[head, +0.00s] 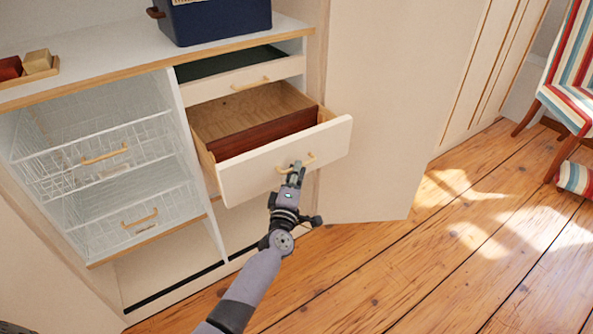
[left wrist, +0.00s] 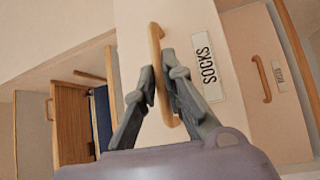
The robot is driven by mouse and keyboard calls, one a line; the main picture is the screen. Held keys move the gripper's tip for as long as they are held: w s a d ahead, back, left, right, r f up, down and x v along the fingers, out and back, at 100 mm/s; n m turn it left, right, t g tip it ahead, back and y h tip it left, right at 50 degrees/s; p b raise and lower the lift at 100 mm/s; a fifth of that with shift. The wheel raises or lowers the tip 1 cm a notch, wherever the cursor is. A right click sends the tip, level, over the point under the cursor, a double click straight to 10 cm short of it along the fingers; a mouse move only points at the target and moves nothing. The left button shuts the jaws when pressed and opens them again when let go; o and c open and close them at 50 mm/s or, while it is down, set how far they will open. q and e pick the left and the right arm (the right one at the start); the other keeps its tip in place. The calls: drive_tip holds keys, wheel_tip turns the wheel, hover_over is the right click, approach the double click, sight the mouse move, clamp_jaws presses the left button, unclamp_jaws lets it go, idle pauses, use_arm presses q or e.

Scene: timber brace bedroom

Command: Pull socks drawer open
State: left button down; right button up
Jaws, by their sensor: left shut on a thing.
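The socks drawer (head: 285,160) stands pulled out from the cabinet, with its wooden inside and a dark red-brown divider or box (head: 265,135) showing. Its white front carries a wooden handle (head: 310,160). In the left wrist view the drawer front (left wrist: 185,25) bears a SOCKS label (left wrist: 206,66) beside the curved handle (left wrist: 157,50). My left gripper (head: 297,168) is at this handle, its fingers (left wrist: 160,85) on either side and shut on it. The label cannot be read in the head view. My right gripper is not in view.
A slightly open drawer (head: 240,82) sits above, and wire baskets (head: 95,155) stand at left. A dark blue box (head: 215,18) is on the cabinet top. An open door (head: 385,110) stands right of the drawer. Wooden floor (head: 400,270) in front is clear; a striped chair (head: 575,75) is far right.

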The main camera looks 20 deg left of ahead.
use_arm(q)
drive_tip(key=shift+s+d+f, duration=0.1)
drive_tip(key=shift+s+d, duration=0.1)
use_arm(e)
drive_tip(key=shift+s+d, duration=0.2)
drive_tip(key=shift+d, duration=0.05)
use_arm(q)
drive_tip(key=c, duration=2)
unclamp_jaws()
drive_tip(key=shift+o, duration=0.2)
drive_tip(key=shift+s, duration=0.1)
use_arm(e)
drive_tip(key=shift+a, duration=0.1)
use_arm(q)
drive_tip(key=s+d+f, duration=0.1)
drive_tip(key=s, duration=1)
drive_tip(key=shift+s+d+f, duration=0.15)
drive_tip(key=shift+s+f, duration=0.1)
drive_tip(key=shift+s, duration=0.05)
